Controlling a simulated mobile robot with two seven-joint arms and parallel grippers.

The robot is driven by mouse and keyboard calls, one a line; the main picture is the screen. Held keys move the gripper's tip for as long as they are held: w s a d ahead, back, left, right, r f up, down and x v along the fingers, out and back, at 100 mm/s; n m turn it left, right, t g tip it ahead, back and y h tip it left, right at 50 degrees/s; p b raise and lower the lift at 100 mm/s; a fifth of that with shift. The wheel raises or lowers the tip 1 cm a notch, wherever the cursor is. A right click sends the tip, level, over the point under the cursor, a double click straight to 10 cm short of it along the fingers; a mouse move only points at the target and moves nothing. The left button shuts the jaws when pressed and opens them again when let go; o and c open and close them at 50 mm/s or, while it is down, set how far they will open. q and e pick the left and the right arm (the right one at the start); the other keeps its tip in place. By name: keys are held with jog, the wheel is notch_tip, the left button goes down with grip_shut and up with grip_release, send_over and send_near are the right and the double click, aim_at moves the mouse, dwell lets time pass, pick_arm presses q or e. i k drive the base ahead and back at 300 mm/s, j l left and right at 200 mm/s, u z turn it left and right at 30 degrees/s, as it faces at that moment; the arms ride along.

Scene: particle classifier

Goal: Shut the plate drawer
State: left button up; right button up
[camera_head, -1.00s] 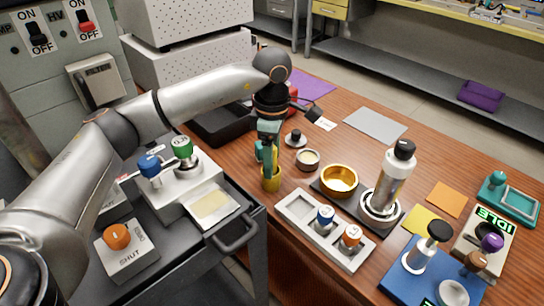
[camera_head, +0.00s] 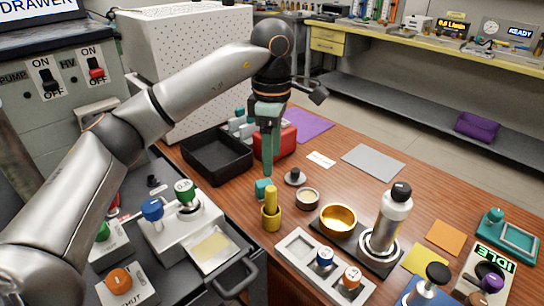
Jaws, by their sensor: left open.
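The plate drawer (camera_head: 232,254) is a pale tray that projects from the front of a white housing (camera_head: 170,235) with blue and green knobs. It stands out from the housing, with a yellowish plate (camera_head: 212,246) lying in it. My left gripper (camera_head: 268,172) points down over the wooden bench, behind and to the right of the drawer and apart from it. Its teal fingers are open, with nothing seen held; seen almost edge-on, their gap is hard to make out. My right gripper is not in view.
A yellow holder with a yellow-handled piece (camera_head: 271,210) and a teal block (camera_head: 262,190) stand below my gripper. A dark cart handle (camera_head: 238,280) curves beside the drawer. A black bin (camera_head: 217,158), a gold bowl (camera_head: 338,220) and a white rack (camera_head: 300,245) are nearby.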

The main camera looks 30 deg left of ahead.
aim_at(216, 256)
jog(key=k+l, duration=0.65)
jog(key=k, duration=0.25)
